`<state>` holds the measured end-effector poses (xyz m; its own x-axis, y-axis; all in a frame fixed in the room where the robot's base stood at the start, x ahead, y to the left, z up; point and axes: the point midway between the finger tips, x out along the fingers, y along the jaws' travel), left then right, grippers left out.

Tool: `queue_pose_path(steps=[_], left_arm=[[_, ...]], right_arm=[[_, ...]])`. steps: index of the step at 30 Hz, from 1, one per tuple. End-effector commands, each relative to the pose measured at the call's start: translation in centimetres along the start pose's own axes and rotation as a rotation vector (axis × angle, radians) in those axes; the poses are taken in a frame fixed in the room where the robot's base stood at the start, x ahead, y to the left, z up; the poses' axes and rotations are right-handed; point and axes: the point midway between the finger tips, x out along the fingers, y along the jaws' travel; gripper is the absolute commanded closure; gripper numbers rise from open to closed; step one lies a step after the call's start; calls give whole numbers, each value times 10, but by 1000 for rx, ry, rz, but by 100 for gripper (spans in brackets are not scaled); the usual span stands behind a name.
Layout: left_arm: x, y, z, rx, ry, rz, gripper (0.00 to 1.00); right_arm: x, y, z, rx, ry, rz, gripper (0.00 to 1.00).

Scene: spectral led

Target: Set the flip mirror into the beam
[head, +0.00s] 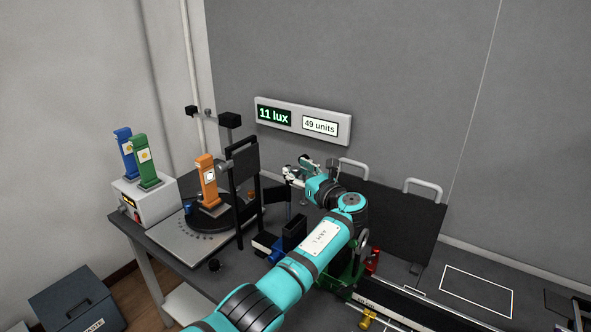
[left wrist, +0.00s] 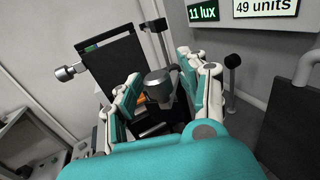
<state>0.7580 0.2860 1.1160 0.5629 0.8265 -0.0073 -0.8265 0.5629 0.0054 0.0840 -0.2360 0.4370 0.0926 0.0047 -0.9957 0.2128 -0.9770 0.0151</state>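I cannot tell for certain which part is the flip mirror. My left gripper (head: 292,172) reaches over the bench just right of a tall black panel (head: 244,175). In the left wrist view the two fingers of the left gripper (left wrist: 158,72) stand apart. A grey cylindrical knob (left wrist: 159,86) shows between them, with gaps visible on both sides; contact cannot be told. The black panel (left wrist: 110,68) stands beyond the left finger, with a silver knob (left wrist: 66,73) at its left edge. What lies below the grey knob is mostly hidden by the fingers. My right gripper is not in view.
An orange lamp unit (head: 207,182) stands on a round dark turntable (head: 196,218). Blue (head: 123,150) and green (head: 143,160) units stand in a white box (head: 150,203). A wall display (head: 302,120) reads 11 lux and 49 units. A black board with handles (head: 405,220) stands right of my arm.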

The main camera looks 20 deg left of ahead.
Motion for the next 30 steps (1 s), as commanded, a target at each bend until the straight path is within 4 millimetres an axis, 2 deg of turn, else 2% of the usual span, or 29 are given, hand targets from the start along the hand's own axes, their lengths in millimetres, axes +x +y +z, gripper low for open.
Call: queue_pose_path(steps=[8, 11, 14, 24, 30], left_arm=[[2, 1, 4, -5, -7, 2, 51], [-3, 0, 5, -6, -8, 0, 51], [-16, 0, 4, -6, -8, -1, 51], [-87, -1, 2, -3, -4, -2, 51], [-112, -2, 1, -2, -4, -1, 51]], right_arm=[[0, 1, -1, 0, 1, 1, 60], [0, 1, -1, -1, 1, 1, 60], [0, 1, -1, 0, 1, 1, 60], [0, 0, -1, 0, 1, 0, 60], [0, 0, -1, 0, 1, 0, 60]])
